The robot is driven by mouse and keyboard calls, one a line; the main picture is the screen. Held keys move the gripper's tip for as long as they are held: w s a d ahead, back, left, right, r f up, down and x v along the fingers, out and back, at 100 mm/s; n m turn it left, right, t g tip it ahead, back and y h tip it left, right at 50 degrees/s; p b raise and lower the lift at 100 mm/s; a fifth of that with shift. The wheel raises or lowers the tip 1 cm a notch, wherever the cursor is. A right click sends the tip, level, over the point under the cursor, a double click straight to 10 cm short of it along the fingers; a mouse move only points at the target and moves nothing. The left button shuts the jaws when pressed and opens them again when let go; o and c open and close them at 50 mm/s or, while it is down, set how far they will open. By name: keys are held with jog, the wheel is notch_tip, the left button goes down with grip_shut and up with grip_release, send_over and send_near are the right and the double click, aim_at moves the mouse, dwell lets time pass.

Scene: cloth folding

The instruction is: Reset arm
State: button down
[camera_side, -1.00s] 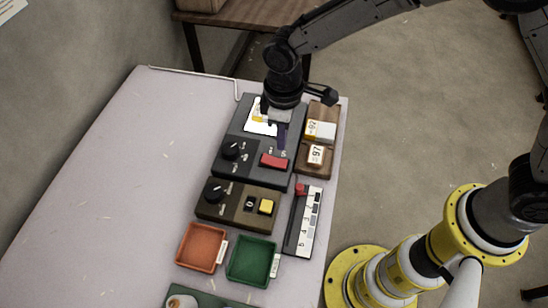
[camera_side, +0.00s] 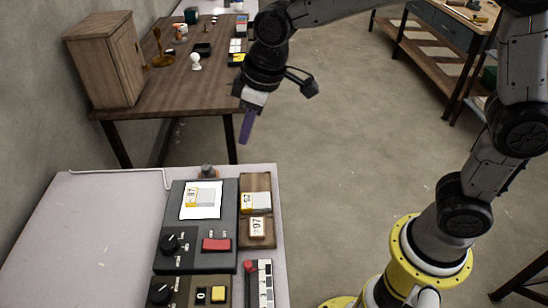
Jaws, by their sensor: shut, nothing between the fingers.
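My gripper (camera_side: 247,126) hangs in the air past the far edge of the light table (camera_side: 80,225), with its purple fingers pointing down. It is shut and empty. It is apart from the dark panel (camera_side: 226,192) below it in the picture. On that panel lies a white sheet (camera_side: 212,212) with a yellow and grey print or piece on it. A red button (camera_side: 216,245) and a black knob (camera_side: 169,244) are on the same panel.
A wooden tray (camera_side: 270,183) with two numbered blocks sits right of the panel. A brown box (camera_side: 172,290) with a yellow button is nearer. Behind stands a wooden table (camera_side: 150,104) with a cabinet (camera_side: 107,60). The light table's left side is clear.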

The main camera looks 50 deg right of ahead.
jog(key=s+d+r+m+t, duration=0.2)
jog(key=s+d+r+m, duration=0.1)
jog(key=s+d+r, duration=0.65)
jog(key=s+d+f+m, duration=0.1)
jog(key=s+d+f, duration=0.1)
jog(key=s, duration=0.4)
jog(key=s+d+f+m+h, duration=0.1)
jog(key=s+d+f+m, duration=0.1)
jog(key=s+f, duration=0.2)
jog(key=s, duration=0.2)
jog(key=shift+s+d+f, duration=0.4)
jog(key=c, duration=1.5)
grip_release()
jog(key=shift+c, duration=0.2)
